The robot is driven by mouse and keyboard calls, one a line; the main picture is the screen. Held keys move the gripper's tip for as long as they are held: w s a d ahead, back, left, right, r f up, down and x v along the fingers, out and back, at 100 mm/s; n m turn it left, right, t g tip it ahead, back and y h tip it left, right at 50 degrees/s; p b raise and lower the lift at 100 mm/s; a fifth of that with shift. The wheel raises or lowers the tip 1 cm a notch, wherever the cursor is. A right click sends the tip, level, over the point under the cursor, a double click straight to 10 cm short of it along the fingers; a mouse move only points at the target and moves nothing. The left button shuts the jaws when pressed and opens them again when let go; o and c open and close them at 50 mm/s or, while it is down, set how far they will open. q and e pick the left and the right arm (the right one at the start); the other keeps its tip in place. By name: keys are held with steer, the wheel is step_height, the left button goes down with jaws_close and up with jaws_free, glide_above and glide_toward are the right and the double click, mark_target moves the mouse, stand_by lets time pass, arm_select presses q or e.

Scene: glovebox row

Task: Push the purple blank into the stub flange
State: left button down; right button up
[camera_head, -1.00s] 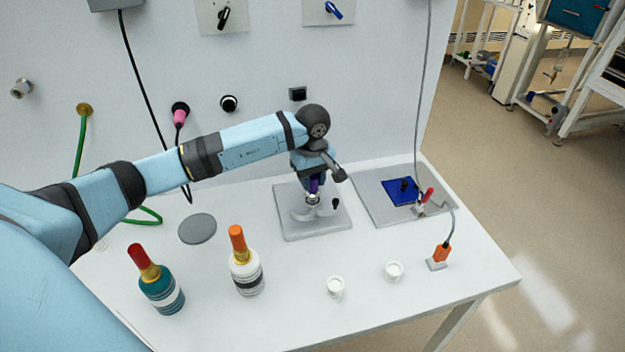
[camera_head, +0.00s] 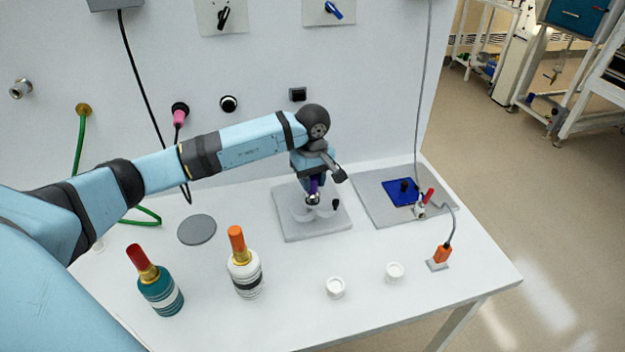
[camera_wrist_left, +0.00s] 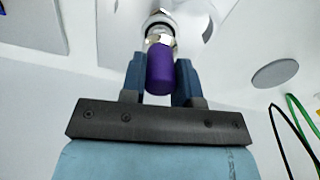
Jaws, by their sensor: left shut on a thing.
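The purple blank (camera_wrist_left: 160,72) is between the two fingers of my left gripper (camera_wrist_left: 160,80) in the left wrist view. A metal end of the blank points at a silver metal fitting on the white stub flange (camera_wrist_left: 188,20). The metal parts meet or nearly meet; I cannot tell how deep the blank sits. In the head view the purple blank (camera_head: 314,186) shows under my left gripper (camera_head: 313,194), over the grey plate (camera_head: 290,225) that bears the white flange. The gripper and wrist partly hide the joint. My right gripper is not in view.
A teal bottle (camera_head: 160,288) and a white bottle (camera_head: 245,275) stand at the front left. A second grey plate with a blue pad (camera_head: 399,192) lies to the right. Hoses hang on the back wall.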

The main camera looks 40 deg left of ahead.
mark_target(312, 177)
arm_select(q)
steer(key=shift+f+b, duration=1)
steer(key=shift+f, duration=0.25)
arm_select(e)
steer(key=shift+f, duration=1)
arm_select(q)
steer(key=c, duration=0.8)
jaws_free()
steer(key=shift+r, duration=0.9)
step_height(312, 177, up, 11)
steer(key=shift+r+b, duration=0.2)
steer(key=shift+b, duration=0.15)
steer(key=shift+r, duration=0.35)
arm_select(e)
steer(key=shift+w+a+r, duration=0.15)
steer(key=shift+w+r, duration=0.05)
